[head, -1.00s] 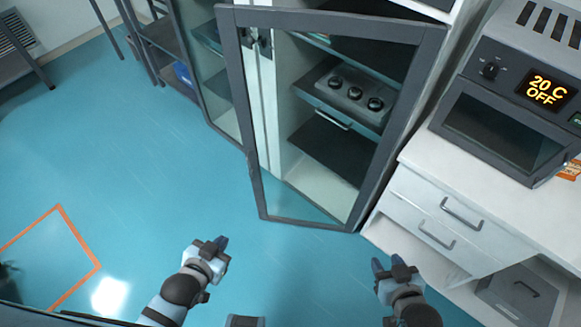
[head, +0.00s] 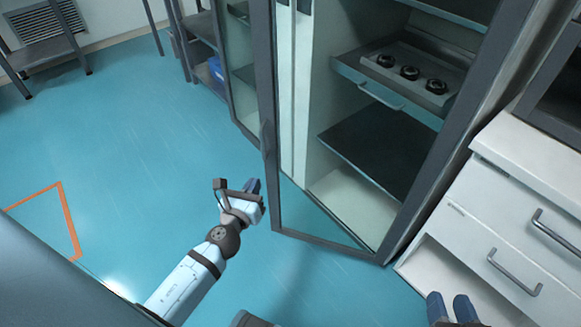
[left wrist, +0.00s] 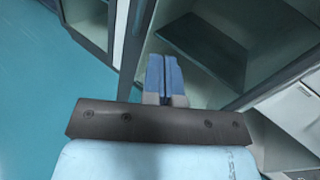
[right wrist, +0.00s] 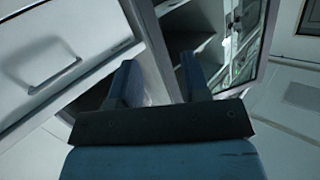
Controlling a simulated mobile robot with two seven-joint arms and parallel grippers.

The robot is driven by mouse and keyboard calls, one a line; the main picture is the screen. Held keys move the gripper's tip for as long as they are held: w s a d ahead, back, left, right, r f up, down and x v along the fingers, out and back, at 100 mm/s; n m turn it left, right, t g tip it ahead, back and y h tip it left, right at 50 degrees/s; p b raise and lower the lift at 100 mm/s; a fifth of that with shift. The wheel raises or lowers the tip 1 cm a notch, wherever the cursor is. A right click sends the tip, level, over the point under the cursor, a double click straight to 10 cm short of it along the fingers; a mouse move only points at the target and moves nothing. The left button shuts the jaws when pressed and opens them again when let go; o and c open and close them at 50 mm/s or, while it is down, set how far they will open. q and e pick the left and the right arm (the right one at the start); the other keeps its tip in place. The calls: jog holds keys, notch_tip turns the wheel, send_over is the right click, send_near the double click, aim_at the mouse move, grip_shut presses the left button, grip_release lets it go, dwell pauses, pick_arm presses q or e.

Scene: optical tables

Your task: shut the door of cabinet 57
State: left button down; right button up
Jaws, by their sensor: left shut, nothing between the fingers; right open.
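The cabinet (head: 300,100) stands ahead with its glass door (head: 268,130) open. No number is readable on it. The door has a dark grey frame, and its free edge is at the left, with the bottom rail just above the floor. My left gripper (head: 253,186) is shut and empty, close beside the lower part of that free edge; I cannot tell whether it touches. In the left wrist view the shut fingers (left wrist: 165,75) are just right of a dark frame bar (left wrist: 136,45). My right gripper (head: 452,308) is open and empty, low in front of the white drawers; it also shows in the right wrist view (right wrist: 158,80).
Inside the cabinet are dark shelves and a pulled-out tray (head: 400,85) with three round black parts. White drawers (head: 500,235) stand close at the right. A shelf rack (head: 195,45) is at the back left. The blue floor (head: 110,130) at the left is clear.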

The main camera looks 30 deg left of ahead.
pick_arm(q)
jog(key=w+m, duration=0.1)
jog(key=m, duration=0.1)
send_near(279, 143)
jog(key=w, duration=0.4)
jog(key=w+a, duration=0.1)
jog(key=w, duration=0.1)
jog(key=shift+w+f, duration=0.1)
jog(key=shift+f, duration=0.05)
jog(key=shift+w+a, duration=0.1)
jog(key=shift+w, duration=0.55)
pick_arm(e)
jog(key=shift+s+d+f+g+h, duration=0.15)
jog(key=shift+d+f, duration=0.1)
jog(key=shift+f, duration=0.25)
jog(key=shift+s+d+f+g+h, duration=0.1)
jog(key=shift+d+f+g+h, duration=0.1)
jog(key=shift+f, duration=0.25)
jog(key=shift+w+r, duration=0.1)
